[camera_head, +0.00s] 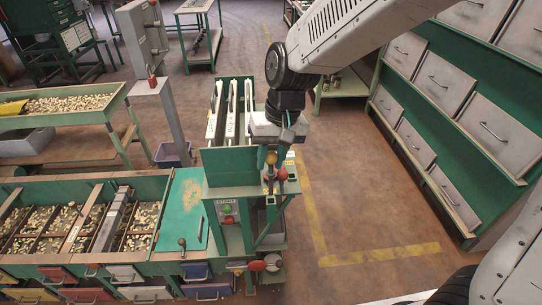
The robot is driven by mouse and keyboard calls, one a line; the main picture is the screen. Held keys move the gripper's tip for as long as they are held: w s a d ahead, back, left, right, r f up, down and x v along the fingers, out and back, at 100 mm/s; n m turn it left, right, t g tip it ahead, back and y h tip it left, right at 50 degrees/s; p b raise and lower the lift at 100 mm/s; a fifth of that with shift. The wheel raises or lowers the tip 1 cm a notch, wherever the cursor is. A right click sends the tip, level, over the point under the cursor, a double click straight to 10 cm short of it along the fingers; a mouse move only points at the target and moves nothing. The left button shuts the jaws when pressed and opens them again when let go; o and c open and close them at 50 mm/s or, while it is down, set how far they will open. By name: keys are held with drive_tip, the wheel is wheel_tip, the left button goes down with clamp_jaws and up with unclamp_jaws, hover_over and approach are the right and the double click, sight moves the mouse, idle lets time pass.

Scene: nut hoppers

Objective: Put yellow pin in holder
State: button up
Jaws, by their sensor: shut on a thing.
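The yellow pin (271,157) shows as a small yellow knob between the fingers of my gripper (273,153). My gripper points down and is shut on it, above the front right part of the green machine. Just below, a red-knobbed pin (281,174) stands at the top of the machine, with a smaller orange knob (268,176) to its left. The holder cannot be made out clearly; the area under the gripper is small and partly hidden. I cannot tell whether the yellow pin's lower end touches anything.
The green machine (228,164) has upright pale plates at its back and a button panel (227,211) in front. Hoppers of nuts (60,228) lie to the left. A drawer cabinet (455,130) stands at the right. The floor between is clear.

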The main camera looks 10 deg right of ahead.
sight(271, 187)
drive_tip(key=shift+f, duration=1.35)
idle(1.1)
drive_tip(key=shift+f, duration=3.35)
drive_tip(key=o, duration=1.1)
